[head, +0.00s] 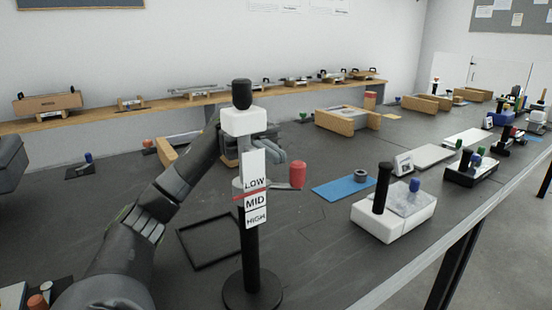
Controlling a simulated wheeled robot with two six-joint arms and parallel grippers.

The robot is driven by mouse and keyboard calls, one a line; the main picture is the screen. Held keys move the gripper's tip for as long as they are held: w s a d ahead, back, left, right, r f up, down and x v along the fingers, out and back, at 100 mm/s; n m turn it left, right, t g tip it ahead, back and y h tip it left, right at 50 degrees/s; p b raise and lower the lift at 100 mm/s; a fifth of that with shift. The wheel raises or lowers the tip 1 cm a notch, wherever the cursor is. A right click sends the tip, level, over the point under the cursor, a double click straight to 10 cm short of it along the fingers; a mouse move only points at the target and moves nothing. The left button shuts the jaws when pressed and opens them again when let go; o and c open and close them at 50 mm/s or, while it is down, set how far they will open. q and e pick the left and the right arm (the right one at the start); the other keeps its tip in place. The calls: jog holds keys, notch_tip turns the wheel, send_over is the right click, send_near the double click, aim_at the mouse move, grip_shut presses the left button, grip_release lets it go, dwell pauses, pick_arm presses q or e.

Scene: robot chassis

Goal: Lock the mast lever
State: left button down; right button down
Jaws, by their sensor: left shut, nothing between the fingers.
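The mast (250,248) is a black upright pole on a round black base in the front middle of the table. It has a white block (245,122) with a black knob on top, and a white scale plate (254,199) reading LOW, MID and HIGH. A red line crosses the plate between LOW and MID. The red-tipped lever (297,175) sticks out to the right of a grey collar on the pole. My left gripper (280,160) is shut and empty, just above and left of the red tip; the mast partly hides it. My right gripper is out of view.
A black square frame outline (207,262) lies left of the mast. A blue mat (345,188) with a dark ring and a white box (404,214) with a black post stand to the right. Several fixtures fill the back of the table and a wall shelf.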

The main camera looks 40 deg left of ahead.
pick_arm(q)
jog(key=shift+v, duration=2.05)
jog(key=shift+r, duration=0.1)
